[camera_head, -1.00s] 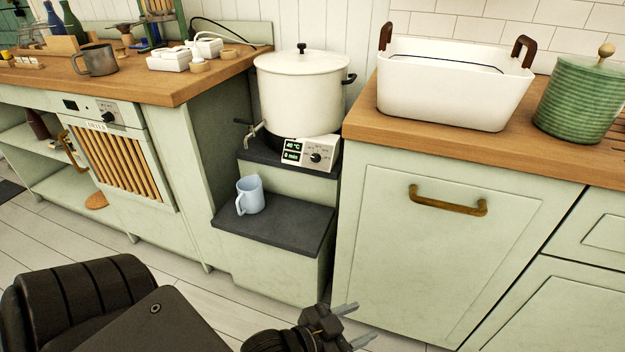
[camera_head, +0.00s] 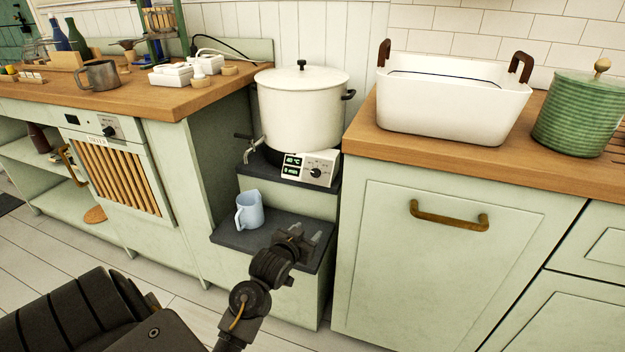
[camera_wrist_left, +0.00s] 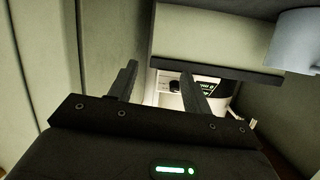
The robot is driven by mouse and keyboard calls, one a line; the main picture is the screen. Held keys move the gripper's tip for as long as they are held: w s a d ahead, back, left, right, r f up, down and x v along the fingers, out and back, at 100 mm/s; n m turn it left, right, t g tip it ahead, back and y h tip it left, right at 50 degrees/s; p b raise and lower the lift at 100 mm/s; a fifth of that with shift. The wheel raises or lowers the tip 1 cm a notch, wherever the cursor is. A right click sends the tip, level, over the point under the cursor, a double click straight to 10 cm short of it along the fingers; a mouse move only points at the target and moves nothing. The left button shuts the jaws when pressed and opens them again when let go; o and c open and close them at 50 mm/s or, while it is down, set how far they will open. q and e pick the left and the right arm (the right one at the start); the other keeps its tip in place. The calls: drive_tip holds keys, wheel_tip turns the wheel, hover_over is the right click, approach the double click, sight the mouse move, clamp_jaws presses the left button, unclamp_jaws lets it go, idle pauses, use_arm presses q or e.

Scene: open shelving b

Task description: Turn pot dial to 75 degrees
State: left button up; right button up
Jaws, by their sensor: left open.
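The white pot (camera_head: 301,105) with a lid stands on a base in the gap between the counters. Its control panel (camera_head: 309,168) has a green display reading 40 °C and 0 min, and a black dial (camera_head: 316,172) to the right. My left gripper (camera_head: 310,240) is open and empty, below and in front of the panel, over the lower step. In the left wrist view, the dial (camera_wrist_left: 174,87) shows beyond the fingers, in the space between them (camera_wrist_left: 162,88). The right finger partly covers the panel. The dial is apart from both fingers. My right gripper is out of view.
A light blue mug (camera_head: 249,210) stands on the lower dark step (camera_head: 226,232), close to the left of my gripper. It also shows in the left wrist view (camera_wrist_left: 296,40). The pot's tap (camera_head: 247,148) sticks out left. Cabinets (camera_head: 440,265) flank the gap.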

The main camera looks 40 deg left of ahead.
sight(314, 174)
use_arm(q)
drive_tip(key=w+a+r+n+t+y, duration=0.2)
drive_tip(key=w+a+r+t, duration=0.1)
drive_tip(key=w+a+r, duration=0.3)
drive_tip(key=b+x, duration=0.1)
drive_tip(key=x, duration=0.5)
drive_tip(key=b+x, duration=0.1)
drive_tip(key=x, duration=0.1)
drive_tip(key=shift+w+a+r+b, duration=0.25)
drive_tip(key=shift+a+r+b, duration=0.05)
drive_tip(key=shift+a+r, duration=0.15)
drive_tip(key=shift+w+a, duration=0.15)
drive_tip(key=shift+w, duration=0.35)
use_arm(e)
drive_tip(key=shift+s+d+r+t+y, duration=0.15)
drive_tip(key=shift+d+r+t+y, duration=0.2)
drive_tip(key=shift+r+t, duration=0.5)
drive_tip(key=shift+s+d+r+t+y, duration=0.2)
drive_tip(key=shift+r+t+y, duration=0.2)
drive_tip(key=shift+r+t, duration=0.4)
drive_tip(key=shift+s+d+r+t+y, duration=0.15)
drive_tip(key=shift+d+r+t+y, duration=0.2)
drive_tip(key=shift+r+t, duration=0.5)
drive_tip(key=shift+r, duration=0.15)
use_arm(q)
drive_tip(key=c, duration=1)
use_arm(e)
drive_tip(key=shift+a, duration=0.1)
